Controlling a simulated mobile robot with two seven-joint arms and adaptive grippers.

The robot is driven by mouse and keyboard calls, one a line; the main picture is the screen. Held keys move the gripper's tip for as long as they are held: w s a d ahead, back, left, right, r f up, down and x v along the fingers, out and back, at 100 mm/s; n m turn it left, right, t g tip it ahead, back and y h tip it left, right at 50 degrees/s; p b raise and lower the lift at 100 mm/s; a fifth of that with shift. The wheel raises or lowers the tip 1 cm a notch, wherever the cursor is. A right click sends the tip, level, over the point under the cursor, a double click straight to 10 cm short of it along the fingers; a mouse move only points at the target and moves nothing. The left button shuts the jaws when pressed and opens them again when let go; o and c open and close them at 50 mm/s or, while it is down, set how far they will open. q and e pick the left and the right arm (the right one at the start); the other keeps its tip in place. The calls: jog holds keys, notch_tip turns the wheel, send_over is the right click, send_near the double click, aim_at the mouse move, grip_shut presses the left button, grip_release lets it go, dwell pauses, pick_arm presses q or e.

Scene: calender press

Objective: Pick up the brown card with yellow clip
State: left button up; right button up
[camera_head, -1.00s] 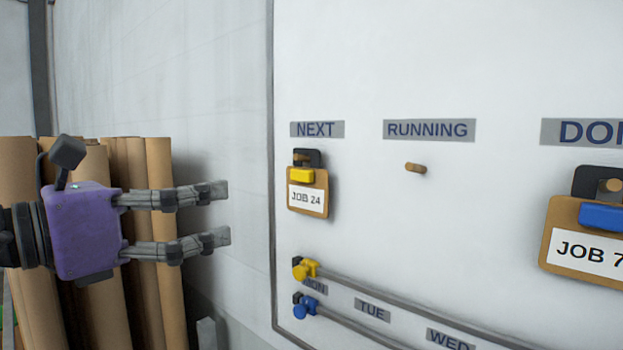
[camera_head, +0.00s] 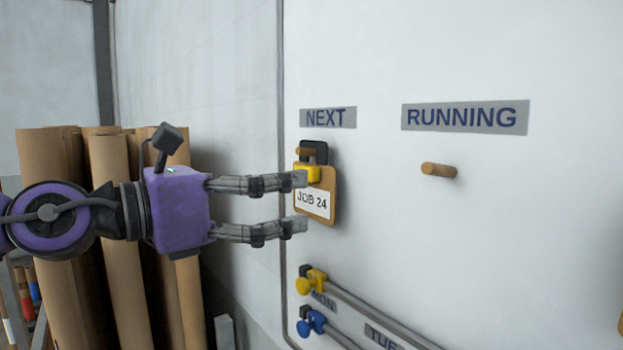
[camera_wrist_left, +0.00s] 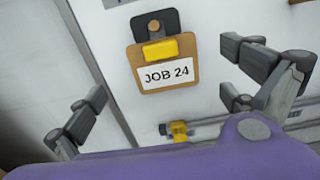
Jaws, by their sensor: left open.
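The brown card (camera_head: 328,212) with a yellow clip (camera_head: 313,173) and a white JOB 24 label hangs on a wooden peg (camera_head: 305,151) under the NEXT sign. My left gripper (camera_head: 298,202) is open, with its fingers pointing right; in the head view the fingertips overlap the card's left edge. In the left wrist view the card (camera_wrist_left: 188,84) hangs ahead between the spread fingers (camera_wrist_left: 180,95), with nothing held. I cannot tell from the frames how far the fingertips are from the card. My right gripper is out of view.
An empty wooden peg (camera_head: 438,170) sticks out under the RUNNING sign (camera_head: 465,117). Tall brown rolls (camera_head: 112,190) stand at the left.

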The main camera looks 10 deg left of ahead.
aim_at(312, 184)
pick_arm(q)
jog(key=shift+w+d+f, duration=0.1)
jog(key=shift+w+d, duration=0.3)
jog(key=shift+w, duration=0.2)
jog(key=shift+w+d, duration=0.1)
jog(key=shift+x, duration=0.75)
jog(key=b+x, duration=0.1)
jog(key=b, duration=0.1)
jog(key=b+x, duration=0.2)
jog(key=shift+w+d+f, duration=0.1)
jog(key=shift+d+f, duration=0.1)
jog(key=shift+f, duration=0.2)
jog(key=shift+d+r+b, duration=0.2)
jog(key=shift+b, duration=0.1)
jog(key=shift+r, duration=0.35)
jog(key=c, duration=1.1)
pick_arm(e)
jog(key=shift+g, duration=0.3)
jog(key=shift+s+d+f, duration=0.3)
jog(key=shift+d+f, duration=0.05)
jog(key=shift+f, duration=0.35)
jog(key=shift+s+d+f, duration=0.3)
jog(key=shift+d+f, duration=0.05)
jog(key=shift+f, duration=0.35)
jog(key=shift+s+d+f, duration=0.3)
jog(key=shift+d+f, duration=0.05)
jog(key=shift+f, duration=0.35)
